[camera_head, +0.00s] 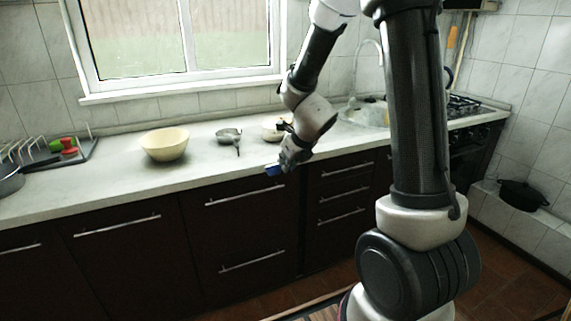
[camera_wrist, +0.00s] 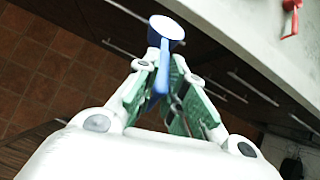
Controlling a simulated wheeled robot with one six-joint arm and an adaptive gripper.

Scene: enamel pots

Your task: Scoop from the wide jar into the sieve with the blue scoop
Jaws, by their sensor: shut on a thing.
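My gripper (camera_head: 287,162) is shut on the blue scoop (camera_head: 273,169), in front of the counter's front edge. In the wrist view the scoop (camera_wrist: 167,27) has its handle between the fingers (camera_wrist: 165,88) and its round cup beyond the fingertips. The cup's inside looks pale; I cannot tell whether it holds anything. A grey metal sieve (camera_head: 228,134) with a dark handle sits on the counter, left of my gripper. A low cream, round vessel (camera_head: 271,129), perhaps the wide jar, stands behind my gripper and is partly hidden by my arm.
A large cream bowl (camera_head: 165,146) stands on the counter (camera_head: 115,171) to the left. A dish rack (camera_head: 84,153) with red and green items is farther left. The sink (camera_head: 371,115) is at right. A red item (camera_wrist: 290,17) shows in the wrist view. Counter between bowl and sieve is clear.

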